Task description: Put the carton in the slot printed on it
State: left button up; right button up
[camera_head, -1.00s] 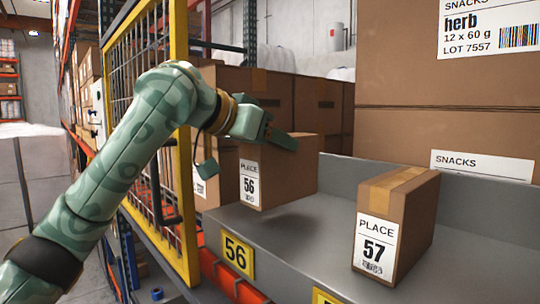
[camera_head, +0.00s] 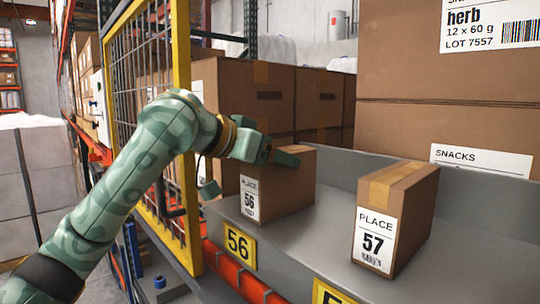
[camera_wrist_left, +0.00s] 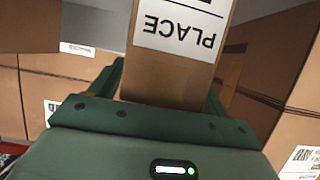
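The brown carton (camera_head: 291,185) marked PLACE 56 is upright on the grey shelf (camera_head: 310,232), behind the yellow 56 plate (camera_head: 240,247). Its base looks at or very near the shelf surface; I cannot tell whether it bears fully. My left gripper (camera_head: 246,172) is shut on this carton, with one finger along its top far side and the other at its left. In the left wrist view the carton (camera_wrist_left: 165,80) sits between both fingers, its PLACE label upside down. My right gripper is not in view.
Another carton marked PLACE 57 (camera_head: 412,215) stands to the right on the shelf, behind a partly cut-off yellow plate (camera_head: 328,293). Large SNACKS boxes (camera_head: 440,120) rise behind.

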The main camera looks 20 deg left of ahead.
pick_arm(q)
jog(key=shift+r, duration=0.2)
jog(key=b+v, duration=0.3)
jog(key=v, duration=0.9)
jog(key=shift+d, duration=0.1)
dwell(0.7)
